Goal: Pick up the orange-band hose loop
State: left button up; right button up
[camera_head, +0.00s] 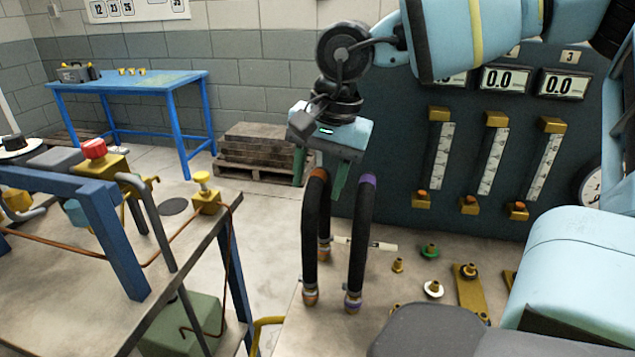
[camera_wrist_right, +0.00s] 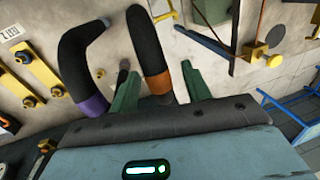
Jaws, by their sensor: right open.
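The orange-band hose loop (camera_head: 310,235) is a black arch standing upright on the bench, with orange bands at its top and foot. My right gripper (camera_head: 320,168) is above it, pointing down, with its green fingers open on either side of the loop's top. In the right wrist view the orange band (camera_wrist_right: 157,84) lies between the open fingers (camera_wrist_right: 160,90); I cannot tell whether either finger touches it. A similar purple-band hose loop (camera_head: 358,240) stands close on the right, and its purple band (camera_wrist_right: 92,105) is outside the fingers. My left gripper is not in view.
Several small fittings, including a green one (camera_head: 429,251) and a white-ringed one (camera_head: 433,289), stand on the bench to the right. A dark gauge panel (camera_head: 400,190) rises behind. A metal table (camera_head: 90,320) with pipework stands left. A blue table (camera_head: 150,78) is far back.

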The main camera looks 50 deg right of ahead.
grip_shut()
jog(key=shift+r, duration=0.1)
notch_tip(320, 180, up, 10)
jog(key=shift+f, duration=0.1)
dwell(0.5)
